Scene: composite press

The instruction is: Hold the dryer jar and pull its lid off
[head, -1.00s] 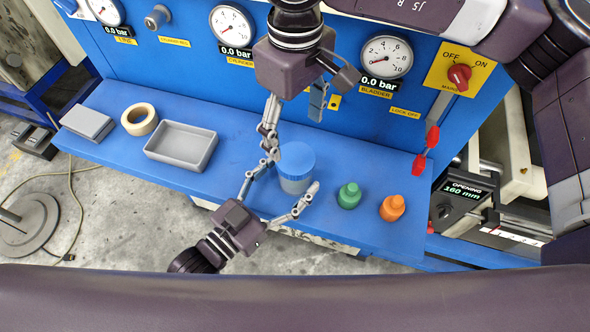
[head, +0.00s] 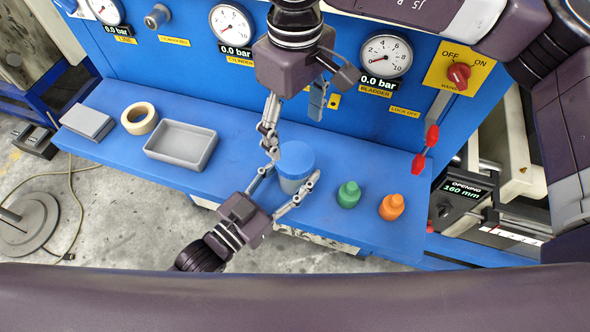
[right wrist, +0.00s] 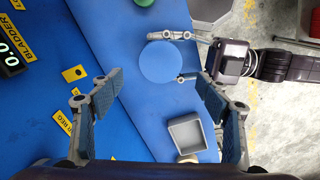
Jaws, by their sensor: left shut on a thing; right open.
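The lid also shows from above in the right wrist view (right wrist: 167,62). My left gripper (head: 289,183) comes from the shelf's front side and is shut on the jar's body, a finger on each side, below the lid. My right gripper (head: 296,130) is open and empty above and behind the jar, pointing down. In the right wrist view its two fingers (right wrist: 158,95) are spread wide, with the lid between and beyond them.
A green bottle (head: 348,195) and an orange bottle (head: 391,207) stand right of the jar. A grey tray (head: 181,158), a tape roll (head: 139,118) and a grey block (head: 88,122) lie to the left. The gauge panel (head: 330,55) rises behind the shelf.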

